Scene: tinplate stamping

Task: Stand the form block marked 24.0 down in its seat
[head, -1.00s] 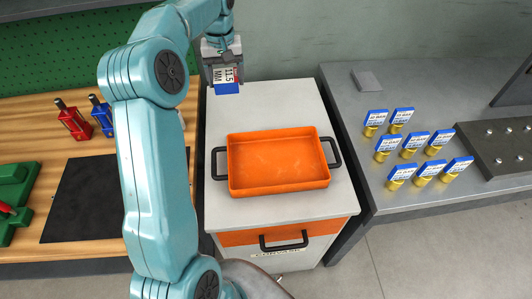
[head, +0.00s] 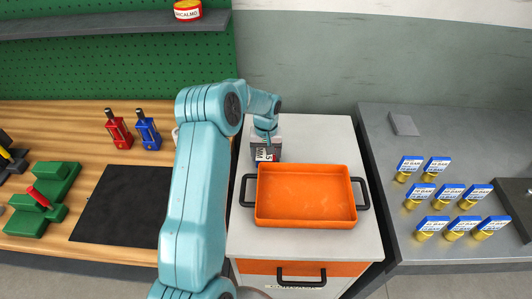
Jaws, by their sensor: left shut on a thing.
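My left gripper (head: 266,143) hangs over the back left of the grey cabinet top, just behind the orange tray. It is shut on a small grey block (head: 264,154) with a white label bearing red and black print. The label is too small to read surely now; I cannot make out 24.0 on it. The held block's lower end is near the tray's back left corner, and I cannot tell whether it touches the cabinet top. I cannot pick out the seat. My right gripper is not in view.
The empty orange tray (head: 262,208) with black handles fills the cabinet's front. Several blue-tagged brass pieces (head: 451,193) stand on the grey right bench (head: 400,240). On the wooden left bench are a black mat (head: 118,207), red (head: 118,130) and blue (head: 147,130) tools and a green fixture (head: 42,200).

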